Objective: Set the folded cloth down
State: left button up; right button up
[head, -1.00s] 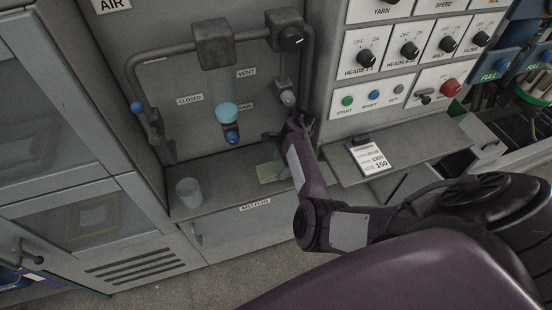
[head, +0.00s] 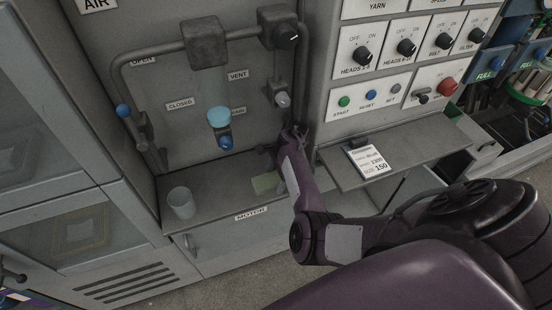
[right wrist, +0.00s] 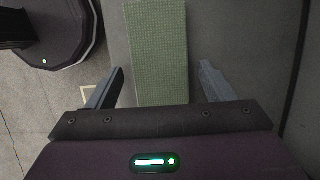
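The folded cloth (head: 265,184) is pale green and lies flat on the grey shelf (head: 222,205) under the valve panel. In the right wrist view the cloth (right wrist: 158,45) is a long, textured green strip running away from my gripper. My right gripper (right wrist: 161,70) is open, one finger on each side of the cloth, with a gap between each finger and its edges. My left gripper is not in view.
A pale cup (head: 181,203) stands on the shelf left of the cloth. Pipes and a valve with a light blue cup-shaped top (head: 219,117) are above. A ledge with a card (head: 368,161) juts out at right, below the switch panel (head: 400,60). Shelf between cup and cloth is clear.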

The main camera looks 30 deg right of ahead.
jog(key=shift+r, duration=0.3)
jog(key=v, duration=0.7)
jog(key=shift+d+r, duration=0.1)
